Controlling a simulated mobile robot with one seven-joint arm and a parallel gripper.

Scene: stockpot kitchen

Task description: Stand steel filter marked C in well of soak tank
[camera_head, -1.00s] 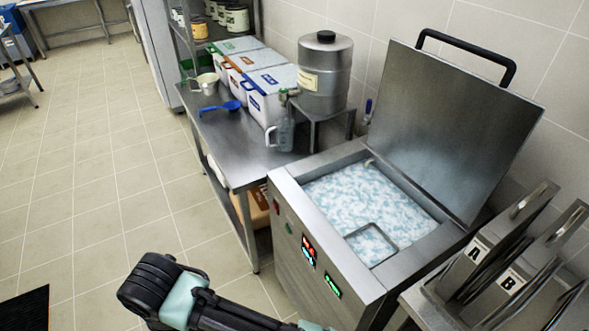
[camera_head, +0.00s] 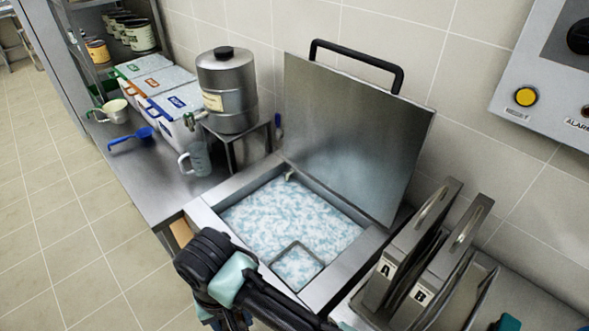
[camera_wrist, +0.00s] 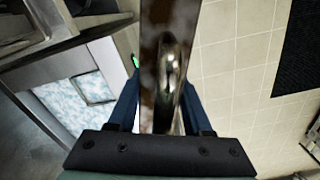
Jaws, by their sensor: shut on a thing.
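In the wrist view my gripper (camera_wrist: 162,98) is shut on the looped handle of a steel filter (camera_wrist: 163,35), a narrow, brown-stained plate seen edge-on. No letter shows on it. The head view shows my arm at the bottom; the gripper and held filter are out of sight there. The soak tank (camera_head: 207,217) stands open, filled with blue-white foamy liquid. Its well (camera_head: 297,267), a square metal frame, sits in the near right corner of the liquid. In the wrist view the tank's liquid (camera_wrist: 62,90) and the well (camera_wrist: 97,88) lie left of the filter.
Filters marked A (camera_head: 398,250) and B (camera_head: 440,262) stand in a rack right of the tank. The raised lid (camera_head: 355,135) is behind the tank. A counter (camera_head: 160,180) at left bears tubs, a jug (camera_head: 195,160) and a steel urn (camera_head: 230,95). Open floor lies left.

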